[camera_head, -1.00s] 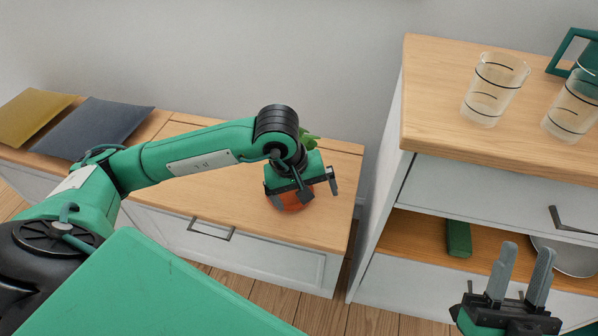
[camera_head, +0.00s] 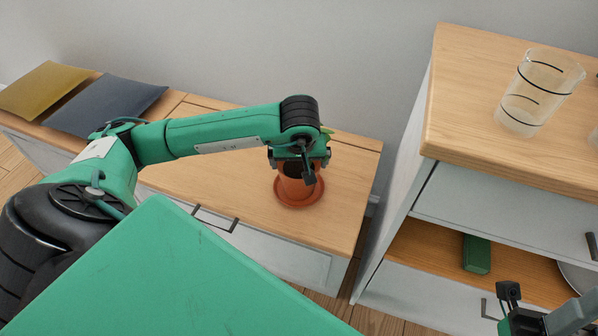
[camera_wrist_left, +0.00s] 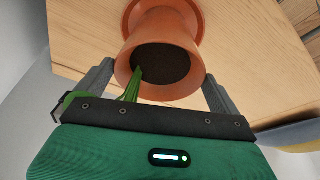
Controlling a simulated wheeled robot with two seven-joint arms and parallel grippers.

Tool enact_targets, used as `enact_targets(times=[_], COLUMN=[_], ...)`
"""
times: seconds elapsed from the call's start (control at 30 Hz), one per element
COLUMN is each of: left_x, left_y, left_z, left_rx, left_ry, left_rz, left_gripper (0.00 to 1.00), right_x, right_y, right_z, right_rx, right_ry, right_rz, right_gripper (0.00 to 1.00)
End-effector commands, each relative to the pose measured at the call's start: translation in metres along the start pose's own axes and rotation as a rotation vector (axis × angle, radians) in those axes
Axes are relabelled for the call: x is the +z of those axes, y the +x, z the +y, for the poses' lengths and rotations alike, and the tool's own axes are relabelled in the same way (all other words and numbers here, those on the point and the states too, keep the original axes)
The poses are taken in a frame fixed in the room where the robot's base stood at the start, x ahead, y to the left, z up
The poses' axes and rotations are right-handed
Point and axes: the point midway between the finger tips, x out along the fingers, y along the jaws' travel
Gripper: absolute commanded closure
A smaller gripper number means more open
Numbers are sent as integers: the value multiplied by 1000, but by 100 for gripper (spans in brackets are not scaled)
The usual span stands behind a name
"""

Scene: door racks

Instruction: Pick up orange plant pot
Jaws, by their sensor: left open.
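The orange plant pot (camera_head: 297,188) stands upright on a saucer (camera_head: 290,205) near the right end of the low wooden cabinet. My left gripper (camera_head: 299,163) is over its top and hides part of the rim. In the left wrist view, the pot (camera_wrist_left: 163,26) shows dark soil and a green plant (camera_wrist_left: 133,86). The open fingers of my left gripper (camera_wrist_left: 159,72) are on either side of its rim; contact is not clear. My right gripper (camera_head: 545,318) is cut off at the bottom right corner of the head view.
The low cabinet top (camera_head: 235,185) is clear around the pot. A taller cabinet (camera_head: 470,105) stands to the right with a glass beaker (camera_head: 540,92) on top and a green box (camera_head: 476,254) on its shelf. Two cushions (camera_head: 105,103) lie at the left.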

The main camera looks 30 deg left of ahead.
Motion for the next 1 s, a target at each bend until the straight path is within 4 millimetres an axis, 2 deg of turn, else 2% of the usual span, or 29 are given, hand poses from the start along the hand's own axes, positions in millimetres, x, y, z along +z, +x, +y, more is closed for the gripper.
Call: enact_targets(times=[0.17, 0.4, 0.63, 0.67, 0.9, 0.93, 0.97, 1.0], left_x=[0, -2, -4, -4, -4, -4, -4, -4], left_y=[16, 50, 51, 51, 51, 50, 50, 50], left_z=[0, 0, 0, 0, 0, 0, 0, 0], left_rx=[-1, 0, 2, 2, 2, 4, 4, 4], left_ry=[0, -2, -1, -1, -1, -2, -2, -2], left_rz=[-2, -2, 0, 0, 0, 2, 2, 2], left_gripper=[0, 0, 0, 2, 48, 48, 54, 54], right_x=[0, -2, -3, -3, -2, -2, -2, -2], right_y=[-1, 3, 8, 8, 7, 7, 7, 6], right_z=[0, 0, 0, 0, 0, 0, 0, 0], right_rx=[-3, -12, -15, -15, -12, -11, -10, -9], right_ry=[-1, -2, -2, -2, -2, -2, -2, -2], right_rz=[13, 54, 64, 64, 62, 61, 59, 58], right_gripper=[64, 64, 64, 64, 64, 64, 64, 64])
